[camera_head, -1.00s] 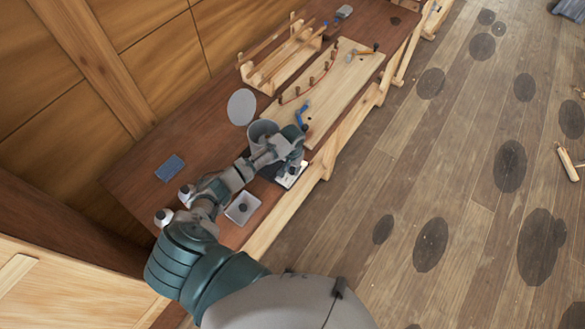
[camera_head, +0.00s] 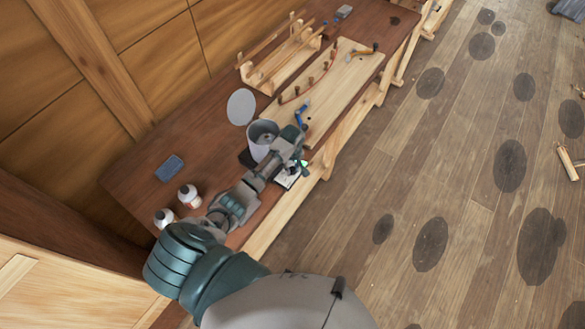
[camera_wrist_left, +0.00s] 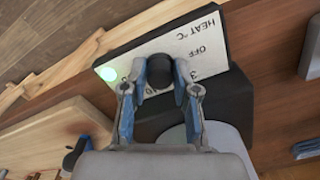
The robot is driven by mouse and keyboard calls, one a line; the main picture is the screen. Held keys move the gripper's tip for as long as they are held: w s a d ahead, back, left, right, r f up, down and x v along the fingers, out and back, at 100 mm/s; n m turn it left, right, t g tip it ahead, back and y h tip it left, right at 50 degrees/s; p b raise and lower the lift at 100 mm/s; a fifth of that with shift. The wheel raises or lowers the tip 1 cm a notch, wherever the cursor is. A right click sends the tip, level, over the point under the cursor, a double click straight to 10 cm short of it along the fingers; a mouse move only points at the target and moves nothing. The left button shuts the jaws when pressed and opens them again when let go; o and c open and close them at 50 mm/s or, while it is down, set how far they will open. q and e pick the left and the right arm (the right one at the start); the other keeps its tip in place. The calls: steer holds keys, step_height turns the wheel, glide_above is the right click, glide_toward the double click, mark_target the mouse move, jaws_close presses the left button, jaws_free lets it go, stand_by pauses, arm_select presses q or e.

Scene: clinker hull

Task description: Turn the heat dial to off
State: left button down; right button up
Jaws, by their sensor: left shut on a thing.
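The heat dial is a round black knob (camera_wrist_left: 160,70) on a white panel (camera_wrist_left: 205,45) in the left wrist view. The panel carries the words "HEAT °C" and "OFF", upside down there, and a green light (camera_wrist_left: 107,73) glows near one end. My left gripper (camera_wrist_left: 161,80) is shut on the knob, one finger on each side. In the head view my left gripper (camera_head: 295,166) is at the panel (camera_head: 287,180), and it hides the knob. The knob's pointer mark cannot be made out. My right gripper is not in view.
A grey pot (camera_head: 262,137) stands just behind the gripper, with a round grey disc (camera_head: 241,107) farther back. Two white bottles stand near my forearm, one of them here (camera_head: 189,196). A long light board (camera_head: 335,85) with pegs lies farther along the bench.

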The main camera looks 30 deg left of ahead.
arm_select(q)
steer(key=n, duration=0.7)
steer(key=shift+w+a+r, duration=0.1)
steer(key=shift+w+r, duration=0.2)
steer(key=n, duration=0.3)
steer(key=shift+n, duration=2.4)
steer(key=c, duration=0.9)
jaws_free()
steer(key=shift+s+f, duration=0.1)
steer(key=shift+f, duration=0.05)
